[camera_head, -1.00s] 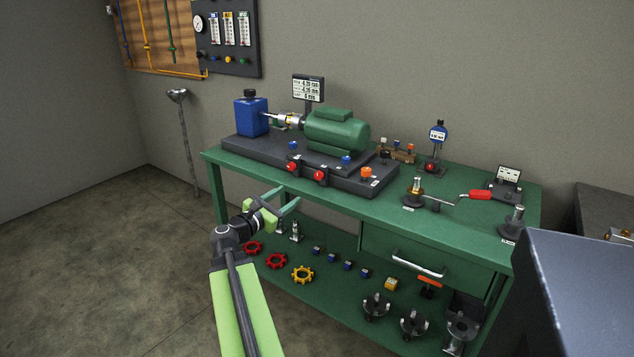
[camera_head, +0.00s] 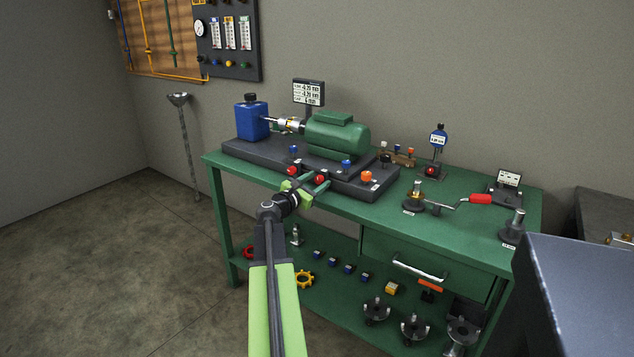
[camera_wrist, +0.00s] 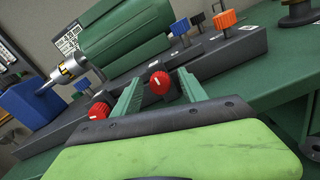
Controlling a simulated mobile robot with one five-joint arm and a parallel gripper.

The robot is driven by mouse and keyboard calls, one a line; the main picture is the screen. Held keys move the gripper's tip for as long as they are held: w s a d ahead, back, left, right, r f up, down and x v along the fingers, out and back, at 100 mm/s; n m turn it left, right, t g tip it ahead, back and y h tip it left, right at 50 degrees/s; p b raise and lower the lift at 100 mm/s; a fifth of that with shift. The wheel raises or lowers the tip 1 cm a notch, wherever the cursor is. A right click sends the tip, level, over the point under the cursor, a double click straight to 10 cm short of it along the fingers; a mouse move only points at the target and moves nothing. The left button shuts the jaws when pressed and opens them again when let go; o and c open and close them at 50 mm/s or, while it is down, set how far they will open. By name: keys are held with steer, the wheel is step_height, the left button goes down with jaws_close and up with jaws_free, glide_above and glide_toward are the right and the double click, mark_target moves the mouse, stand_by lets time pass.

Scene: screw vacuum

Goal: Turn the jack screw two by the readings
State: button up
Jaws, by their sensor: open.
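Two red knobs sit on the front edge of the dark motor base: a left red knob (camera_head: 293,170) and a right red knob (camera_head: 320,180). My gripper (camera_head: 314,184) is open at the right red knob. In the wrist view, the right red knob (camera_wrist: 159,83) with its white mark shows between and beyond my gripper's fingers (camera_wrist: 158,92); contact cannot be told. The left red knob (camera_wrist: 99,110) lies outside the left finger. The green motor (camera_head: 338,134) is coupled to a blue pump (camera_head: 251,120). A readout (camera_head: 308,92) stands behind; its digits are too small to read surely.
Blue knobs (camera_head: 346,164) and an orange knob (camera_head: 366,176) sit close by on the base. A red-handled crank (camera_head: 480,199) and a dial gauge (camera_head: 437,140) are to the right on the green bench (camera_head: 450,240). The lower shelf holds a yellow handwheel (camera_head: 304,280) and other parts.

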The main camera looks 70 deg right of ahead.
steer(key=shift+c, duration=0.3)
jaws_close()
steer(key=shift+d, duration=0.1)
steer(key=shift+m, duration=0.4)
